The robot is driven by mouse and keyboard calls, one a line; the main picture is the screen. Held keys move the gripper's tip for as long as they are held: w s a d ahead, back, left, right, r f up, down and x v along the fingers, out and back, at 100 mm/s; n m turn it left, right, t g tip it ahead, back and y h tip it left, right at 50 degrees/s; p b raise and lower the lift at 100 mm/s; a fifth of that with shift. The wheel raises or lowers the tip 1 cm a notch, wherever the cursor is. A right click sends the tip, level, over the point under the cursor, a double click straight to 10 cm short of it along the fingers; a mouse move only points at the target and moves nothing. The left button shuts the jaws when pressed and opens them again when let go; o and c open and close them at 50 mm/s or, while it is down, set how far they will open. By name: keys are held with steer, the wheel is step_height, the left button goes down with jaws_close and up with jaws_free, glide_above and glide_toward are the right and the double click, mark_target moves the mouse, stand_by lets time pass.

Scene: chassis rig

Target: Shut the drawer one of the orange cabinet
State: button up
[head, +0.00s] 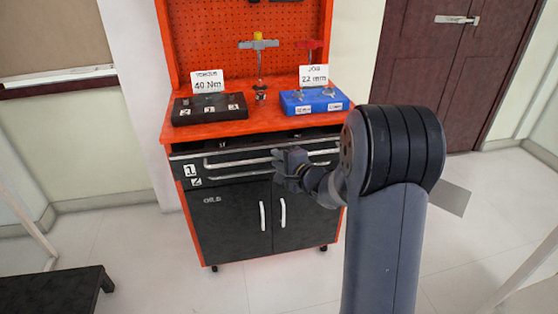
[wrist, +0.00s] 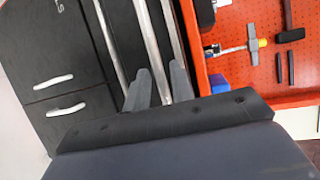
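The orange cabinet (head: 167,134) stands ahead, with dark drawer fronts and doors. Drawer one (head: 190,170), labelled 1, is the upper drawer; a dark gap shows above its front, so it looks slightly pulled out. Its long metal handle (head: 225,163) runs above the handle of drawer two (head: 235,176). My gripper (head: 279,164) is in front of the handles, towards their right part. In the wrist view, my gripper (wrist: 160,84) has its two fingers apart, with a handle bar (wrist: 148,45) passing between or behind them. I cannot tell whether they touch.
On the orange top stand a black case (head: 210,108) and a blue case (head: 313,101) with white signs. Below are two cabinet doors (head: 232,220) with upright handles. A black low platform (head: 55,291) lies at lower left. The floor before the cabinet is clear.

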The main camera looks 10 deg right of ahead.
mark_target(274, 147)
jaws_close()
steer(key=shift+w, duration=0.1)
steer(key=w+p, duration=0.6)
steer(key=shift+w+r, duration=0.1)
steer(key=shift+w, duration=0.15)
stand_by(0.3)
jaws_free()
steer(key=shift+w, duration=0.15)
steer(key=shift+o, duration=1.3)
